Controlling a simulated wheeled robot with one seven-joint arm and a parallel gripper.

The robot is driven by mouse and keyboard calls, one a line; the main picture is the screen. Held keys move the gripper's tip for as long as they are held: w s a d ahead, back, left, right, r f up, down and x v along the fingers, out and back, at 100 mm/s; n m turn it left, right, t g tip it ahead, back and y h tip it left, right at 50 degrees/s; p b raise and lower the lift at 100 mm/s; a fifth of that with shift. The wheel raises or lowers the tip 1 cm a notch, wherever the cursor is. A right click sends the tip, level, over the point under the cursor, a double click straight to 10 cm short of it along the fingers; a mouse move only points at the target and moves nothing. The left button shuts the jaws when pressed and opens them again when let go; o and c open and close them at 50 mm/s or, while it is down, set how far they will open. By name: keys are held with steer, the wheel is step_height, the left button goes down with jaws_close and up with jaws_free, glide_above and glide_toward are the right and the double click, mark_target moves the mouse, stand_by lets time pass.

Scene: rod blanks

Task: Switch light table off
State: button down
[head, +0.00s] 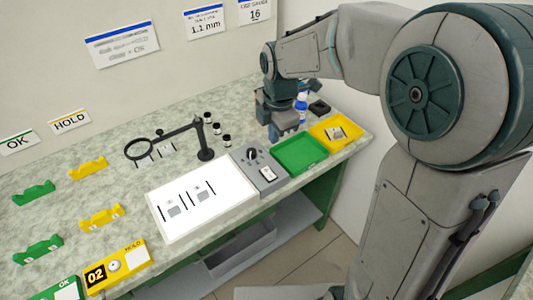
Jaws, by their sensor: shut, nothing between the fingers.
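The light table (236,208) is a bright white panel at the front of the counter, with dark rods and small grey patches on it. It looks lit. A grey control box (245,172) adjoins its right side, with a dark knob (251,154) and a pale rocker switch (268,173). The switch position is too small to tell. My gripper (283,131) points down behind the control box and green tray, apart from the switch. It is shut and empty.
A green tray (300,154) and a yellow tray (335,134) stand right of the control box. A magnifier on an arm (181,133) and several small dark bottles (216,128) stand behind. Green and yellow rod holders (101,218) are at left. A blue-white bottle (302,104) is near my gripper.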

mark_target(267, 170)
steer(key=shift+w+a+f+n, duration=0.1)
steer(key=shift+w+a+n, duration=0.25)
steer(key=shift+n, duration=0.25)
steer(key=f, duration=0.4)
steer(key=w+f, duration=0.1)
steer(key=f, duration=0.4)
steer(key=a+f, duration=0.1)
steer(key=f, duration=0.4)
steer(key=shift+w, duration=0.15)
steer(key=shift+d, duration=0.1)
